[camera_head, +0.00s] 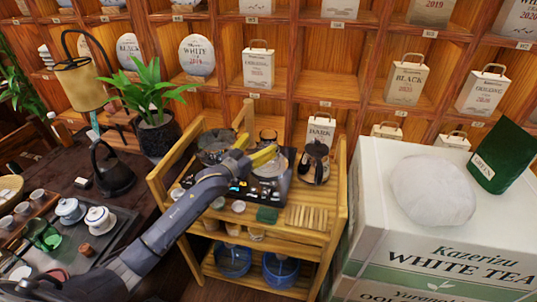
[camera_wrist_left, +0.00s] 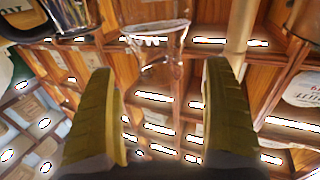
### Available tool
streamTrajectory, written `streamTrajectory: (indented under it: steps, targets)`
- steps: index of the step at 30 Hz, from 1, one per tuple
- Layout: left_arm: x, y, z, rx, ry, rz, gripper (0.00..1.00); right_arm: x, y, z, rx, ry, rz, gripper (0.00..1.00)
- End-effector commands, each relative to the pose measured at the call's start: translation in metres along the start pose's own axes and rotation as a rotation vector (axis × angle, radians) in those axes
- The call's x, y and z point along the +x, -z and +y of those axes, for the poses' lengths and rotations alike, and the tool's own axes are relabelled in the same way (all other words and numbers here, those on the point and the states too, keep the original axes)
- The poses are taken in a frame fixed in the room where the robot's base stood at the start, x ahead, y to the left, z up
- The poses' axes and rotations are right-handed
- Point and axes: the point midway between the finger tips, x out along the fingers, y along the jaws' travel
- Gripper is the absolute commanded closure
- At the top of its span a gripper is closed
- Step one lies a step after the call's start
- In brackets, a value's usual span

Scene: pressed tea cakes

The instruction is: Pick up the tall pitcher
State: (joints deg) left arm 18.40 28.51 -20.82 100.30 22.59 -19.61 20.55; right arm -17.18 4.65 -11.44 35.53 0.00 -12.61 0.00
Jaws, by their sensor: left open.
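A clear glass vessel (camera_wrist_left: 156,45), which looks like the tall pitcher, shows in the left wrist view, ahead of and between my fingertips. Its wide rim is visible, and I see no finger touching it. In the head view, a small glass shape (camera_head: 268,136) behind my fingers may be the same vessel, mostly hidden. My left gripper (camera_head: 264,155) has yellow fingers and reaches over the back of the wooden trolley's top. In the wrist view the two fingers (camera_wrist_left: 160,70) stand wide apart with nothing held. My right gripper is not in view.
The wooden trolley (camera_head: 325,238) also carries a dark pot (camera_head: 315,160) to the right of the gripper and a round pan-like vessel (camera_head: 217,145) to the left. Wooden shelves stand close behind. A white tea box (camera_head: 420,238) is at the right.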

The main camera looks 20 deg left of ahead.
Motion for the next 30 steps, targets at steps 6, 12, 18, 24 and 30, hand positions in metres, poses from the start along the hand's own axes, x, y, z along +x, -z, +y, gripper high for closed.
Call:
streamTrajectory:
  steps: [6,12,18,24,30]
  targets:
    - [0.012,0.0,0.0,-0.001,0.0,0.001,0.15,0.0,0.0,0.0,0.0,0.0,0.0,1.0]
    - [0.037,0.0,0.0,0.001,0.001,0.0,0.15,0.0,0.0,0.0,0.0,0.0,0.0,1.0]
    - [0.052,-0.001,0.0,0.0,0.0,0.0,0.15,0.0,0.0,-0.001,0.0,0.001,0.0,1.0]
    - [0.054,0.0,0.0,0.0,0.0,0.0,0.15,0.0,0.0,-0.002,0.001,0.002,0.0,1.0]
    - [0.054,-0.001,0.0,0.0,0.0,0.0,0.27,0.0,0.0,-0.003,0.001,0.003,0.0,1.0]
